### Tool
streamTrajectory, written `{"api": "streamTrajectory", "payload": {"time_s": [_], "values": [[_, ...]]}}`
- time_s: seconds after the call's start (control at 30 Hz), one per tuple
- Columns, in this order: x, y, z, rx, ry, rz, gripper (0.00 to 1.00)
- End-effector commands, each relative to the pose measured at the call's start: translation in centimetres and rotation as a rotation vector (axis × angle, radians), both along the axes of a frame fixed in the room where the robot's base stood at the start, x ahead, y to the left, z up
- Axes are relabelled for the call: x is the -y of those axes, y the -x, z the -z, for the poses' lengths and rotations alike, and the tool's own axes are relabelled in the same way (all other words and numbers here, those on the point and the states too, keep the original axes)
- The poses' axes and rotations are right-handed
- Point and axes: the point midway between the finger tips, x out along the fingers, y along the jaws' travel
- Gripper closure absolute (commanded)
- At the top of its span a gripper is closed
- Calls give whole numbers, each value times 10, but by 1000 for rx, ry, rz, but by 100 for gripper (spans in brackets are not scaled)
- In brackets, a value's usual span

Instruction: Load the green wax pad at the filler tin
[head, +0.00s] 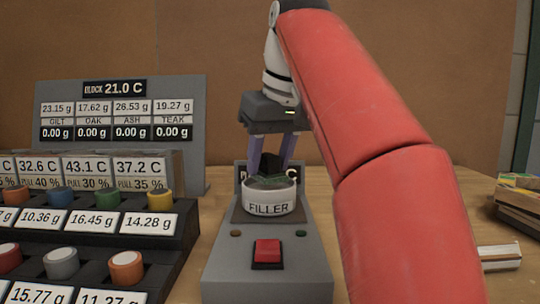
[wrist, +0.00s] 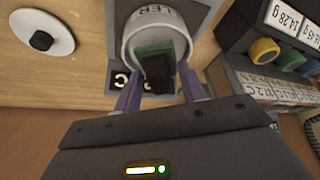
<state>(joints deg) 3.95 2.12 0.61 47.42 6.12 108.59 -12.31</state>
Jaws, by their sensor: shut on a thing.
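The white filler tin (head: 270,205), labelled FILLER, stands on a grey stand with a red button (head: 267,250). My gripper (head: 268,168) is above the tin, pointing down, its purple fingers shut on the black grip of the green wax pad (head: 268,183). The pad is low in the tin's mouth; the near wall hides its lower part. In the wrist view, the green pad (wrist: 153,55) shows inside the rim of the tin (wrist: 140,20), with my gripper (wrist: 160,86) behind it. I cannot tell whether the pad touches the tin's bottom.
A grey board (head: 190,98) reading "BLOCK 21.0 C" stands at the back left. Stepped racks with coloured knobs and weight labels (head: 122,223) stand left of the stand. Stacked wooden pieces (head: 521,205) lie at the right. A white disc with a black knob (wrist: 57,28) shows in the wrist view.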

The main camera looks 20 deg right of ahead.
Motion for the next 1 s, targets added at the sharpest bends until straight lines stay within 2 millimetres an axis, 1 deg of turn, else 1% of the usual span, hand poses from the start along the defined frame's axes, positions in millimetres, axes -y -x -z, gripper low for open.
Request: {"api": "streamTrajectory", "payload": {"time_s": [0.67, 1.0], "values": [[0, 0, 18, 1, 0, 0, 85], [0, 0, 17, 0, 0, 0, 85]]}}
